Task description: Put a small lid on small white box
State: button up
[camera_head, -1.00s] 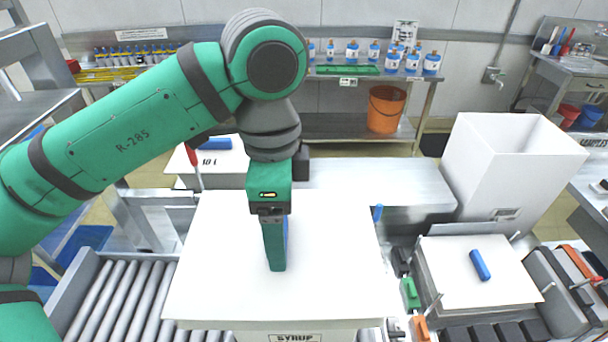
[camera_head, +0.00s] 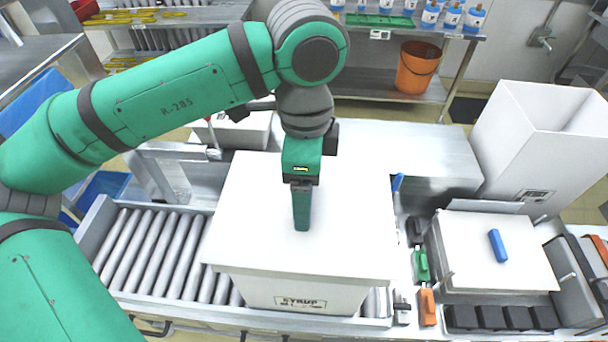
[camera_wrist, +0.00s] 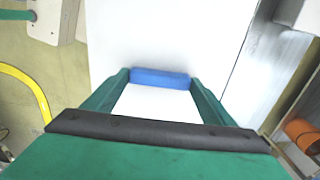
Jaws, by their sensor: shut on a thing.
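My gripper (camera_head: 302,225) points down over the middle of a wide white lid (camera_head: 255,215). In the wrist view its green fingers stand at both ends of the lid's blue handle (camera_wrist: 160,78), shut on it. The head view hides this handle behind the fingers. The lid lies over a large white box (camera_head: 260,290) labelled SYRUP; whether it rests fully on the rim I cannot tell. A smaller white lid (camera_head: 470,270) with a blue handle (camera_head: 497,245) lies flat at the right. A low white box (camera_head: 235,130) stands behind, partly hidden by my arm.
A tall open white box (camera_head: 540,130) stands at the right back. A roller conveyor (camera_head: 155,250) runs at the left. Small green (camera_head: 421,265) and orange (camera_head: 427,305) blocks sit between the large box and the smaller lid. A bare metal surface (camera_head: 420,150) lies behind.

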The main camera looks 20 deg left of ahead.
jog(key=shift+w+a+f, duration=0.1)
jog(key=shift+a+f, duration=0.05)
jog(key=shift+f, duration=2.05)
jog(key=o, duration=1.6)
jog(key=shift+r, duration=4.45)
